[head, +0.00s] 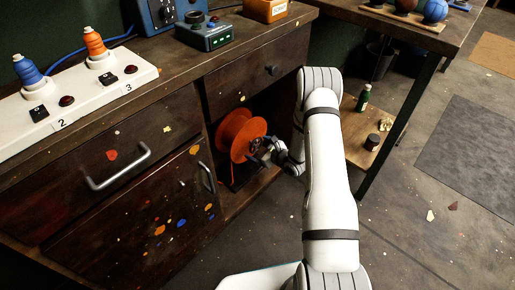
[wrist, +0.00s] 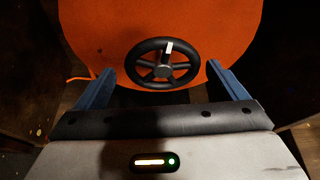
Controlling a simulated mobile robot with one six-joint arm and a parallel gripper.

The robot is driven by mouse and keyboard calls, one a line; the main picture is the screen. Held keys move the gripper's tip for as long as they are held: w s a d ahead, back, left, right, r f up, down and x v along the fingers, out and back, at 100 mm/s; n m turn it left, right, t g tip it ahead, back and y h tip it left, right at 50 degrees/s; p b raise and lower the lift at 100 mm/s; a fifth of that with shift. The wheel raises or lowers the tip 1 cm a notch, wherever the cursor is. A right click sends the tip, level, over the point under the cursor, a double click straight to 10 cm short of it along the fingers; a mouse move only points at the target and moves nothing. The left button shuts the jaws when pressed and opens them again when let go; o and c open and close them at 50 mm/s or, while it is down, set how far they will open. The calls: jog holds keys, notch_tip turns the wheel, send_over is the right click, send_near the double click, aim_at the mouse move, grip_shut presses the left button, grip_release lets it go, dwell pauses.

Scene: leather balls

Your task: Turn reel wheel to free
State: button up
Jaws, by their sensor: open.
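The orange reel (head: 237,136) stands in the open bay of the dark cabinet in the head view. In the wrist view the reel's orange face (wrist: 100,30) fills the upper middle. The black spoked reel wheel (wrist: 163,63) sits on that face, with a white mark on its rim near the top. My gripper (wrist: 165,85) is open, with its blue fingers apart to the left and right of the wheel's lower part. I cannot tell if either finger touches the wheel. In the head view my gripper (head: 266,155) is at the reel and partly hides the wheel.
The bay's side walls and the drawer (head: 240,88) above close in around the reel. A cabinet door with a handle (head: 207,177) is to the left. A shelf (head: 370,140) with a green bottle (head: 363,98) and a jar (head: 372,142) is to the right of my arm.

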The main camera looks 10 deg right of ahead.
jog(key=shift+x, duration=1.05)
jog(key=shift+d, duration=0.1)
jog(key=c, duration=1)
jog(key=shift+n, duration=0.3)
